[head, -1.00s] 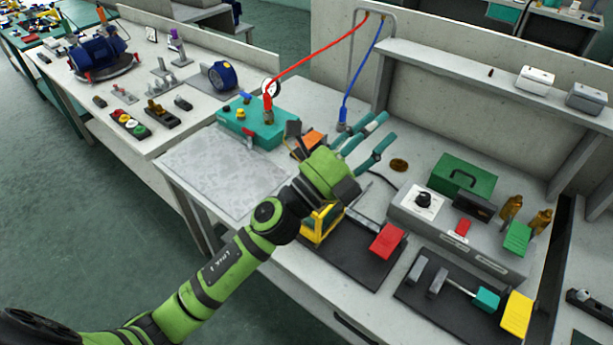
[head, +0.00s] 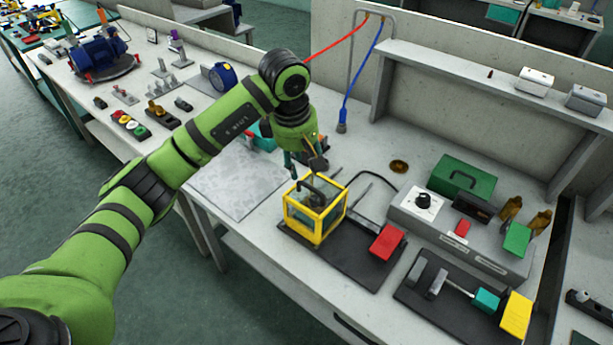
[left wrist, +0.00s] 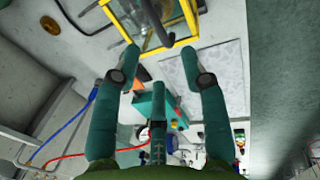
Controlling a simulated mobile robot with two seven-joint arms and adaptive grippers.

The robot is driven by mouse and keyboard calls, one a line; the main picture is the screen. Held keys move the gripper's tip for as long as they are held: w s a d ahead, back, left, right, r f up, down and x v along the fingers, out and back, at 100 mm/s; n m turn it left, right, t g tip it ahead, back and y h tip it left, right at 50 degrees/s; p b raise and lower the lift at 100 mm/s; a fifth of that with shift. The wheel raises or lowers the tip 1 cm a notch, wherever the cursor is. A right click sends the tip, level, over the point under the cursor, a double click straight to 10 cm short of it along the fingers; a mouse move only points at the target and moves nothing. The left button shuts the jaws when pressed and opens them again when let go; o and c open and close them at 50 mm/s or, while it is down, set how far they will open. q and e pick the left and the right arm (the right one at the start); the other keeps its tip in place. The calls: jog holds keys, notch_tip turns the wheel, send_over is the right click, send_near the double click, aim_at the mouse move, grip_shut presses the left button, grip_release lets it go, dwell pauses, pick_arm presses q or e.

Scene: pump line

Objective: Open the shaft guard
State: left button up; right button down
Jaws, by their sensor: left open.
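The shaft guard (head: 291,213) is a yellow-framed clear box with a dark handle on its top. It stands shut on a black base plate (head: 350,262), beside a red block (head: 387,241). In the left wrist view the guard's yellow frame (left wrist: 127,32) shows at the top edge, just beyond the fingertips. My left gripper (head: 304,166) points down above the guard's back side, apart from the handle as far as I can tell. In the left wrist view its teal fingers (left wrist: 161,58) are spread with nothing between them. My right gripper is not in view.
A grey control box (head: 410,208) and a green case (head: 463,178) stand to the right. A second black plate (head: 440,310) with a yellow block lies in front. A bare grey plate (head: 235,185) lies left of the guard. A black cable runs behind it.

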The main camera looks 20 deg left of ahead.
aim_at(307, 184)
pick_arm(q)
jog(key=f, duration=0.1)
jog(key=f+p, duration=0.1)
jog(key=f, duration=0.3)
jog(key=shift+w+d+p, duration=0.3)
jog(key=shift+w+p, duration=0.05)
jog(key=shift+w, duration=0.05)
jog(key=shift+w+f, duration=0.15)
jog(key=shift+f, duration=0.4)
jog(key=shift+c, duration=0.4)
grip_shut()
